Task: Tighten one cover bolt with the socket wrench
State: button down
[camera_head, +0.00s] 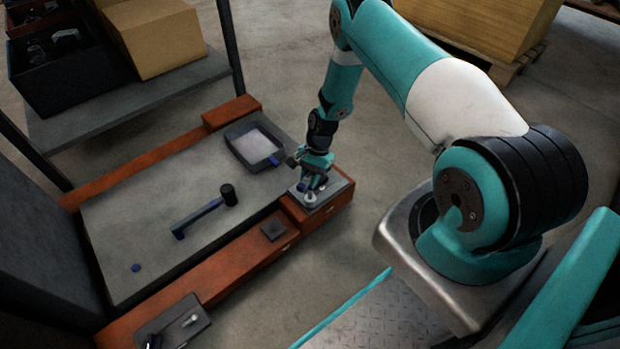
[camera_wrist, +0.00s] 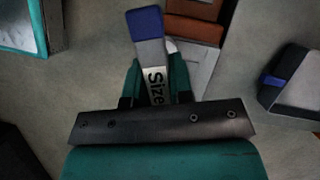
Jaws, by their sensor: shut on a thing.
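In the wrist view my gripper (camera_wrist: 156,75) is shut on the socket wrench (camera_wrist: 149,24), which has a blue end and a silver shaft marked "Size". The wrench's far part is hidden by the gripper body in that view. A round silver piece (camera_head: 310,198) shows just below the gripper on the cover. I cannot tell whether it is the wrench's socket or a bolt, or whether the socket sits on a bolt.
A hammer (camera_head: 180,230) with a blue handle lies on the grey bench top (camera_head: 130,215). A shallow grey tray (camera_head: 238,155) stands at the back, and a dark holder (camera_head: 150,333) with small metal parts at the front.

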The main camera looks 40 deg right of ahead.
jog(key=shift+r+p, duration=0.4)
jog(key=shift+r, duration=0.5)
notch_tip(320, 180, up, 6)
jog(key=p, duration=0.5)
jog(key=s+a+p, duration=0.1)
jog(key=s+p, duration=0.2)
jog(key=s, duration=0.4)
jog(key=shift+a+p, duration=0.35)
jog(key=shift+w, duration=0.1)
